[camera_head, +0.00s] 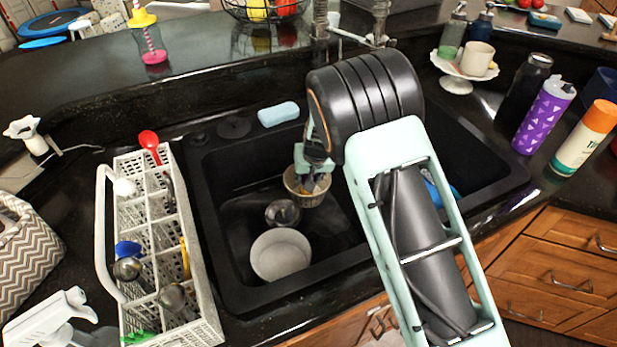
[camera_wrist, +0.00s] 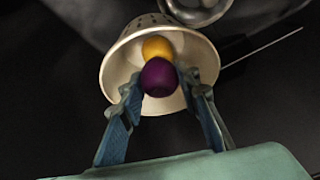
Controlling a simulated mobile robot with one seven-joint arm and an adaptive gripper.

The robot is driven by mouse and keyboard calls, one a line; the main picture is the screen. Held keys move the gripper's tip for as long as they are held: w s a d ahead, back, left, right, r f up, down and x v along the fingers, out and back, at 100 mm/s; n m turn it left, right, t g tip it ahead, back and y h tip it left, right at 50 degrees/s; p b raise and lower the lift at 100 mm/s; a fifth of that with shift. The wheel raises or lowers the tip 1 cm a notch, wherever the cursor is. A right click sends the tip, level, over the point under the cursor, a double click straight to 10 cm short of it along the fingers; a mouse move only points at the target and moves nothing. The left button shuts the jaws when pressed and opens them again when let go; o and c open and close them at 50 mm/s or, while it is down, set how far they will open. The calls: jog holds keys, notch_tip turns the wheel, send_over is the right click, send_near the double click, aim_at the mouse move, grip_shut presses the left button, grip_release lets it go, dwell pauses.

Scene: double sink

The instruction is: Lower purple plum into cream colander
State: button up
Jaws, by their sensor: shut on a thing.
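In the wrist view the purple plum (camera_wrist: 159,78) is between the two fingertips of my gripper (camera_wrist: 160,85), which is shut on it. The plum overlaps the opening of the cream colander (camera_wrist: 117,70). A yellow-orange round thing (camera_wrist: 157,47) shows just past the plum, within the colander's rim. In the head view the colander (camera_head: 305,200) stands in the left basin of the sink, and my gripper (camera_head: 313,180) is over its opening. The plum cannot be made out there. How far the plum is above the colander's floor is hard to tell.
A metal cup (camera_head: 283,214) and a pale bowl (camera_head: 281,256) are in the same basin (camera_head: 237,225), close to the colander. A cutlery basket (camera_head: 165,250) stands left of the sink. A blue sponge (camera_head: 278,114) lies on the back rim, near the faucet (camera_head: 320,25).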

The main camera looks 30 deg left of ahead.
jog(key=shift+f+b, duration=0.3)
jog(key=shift+f, duration=0.15)
dwell(0.4)
jog(key=o, duration=1.2)
jog(key=v, duration=1.2)
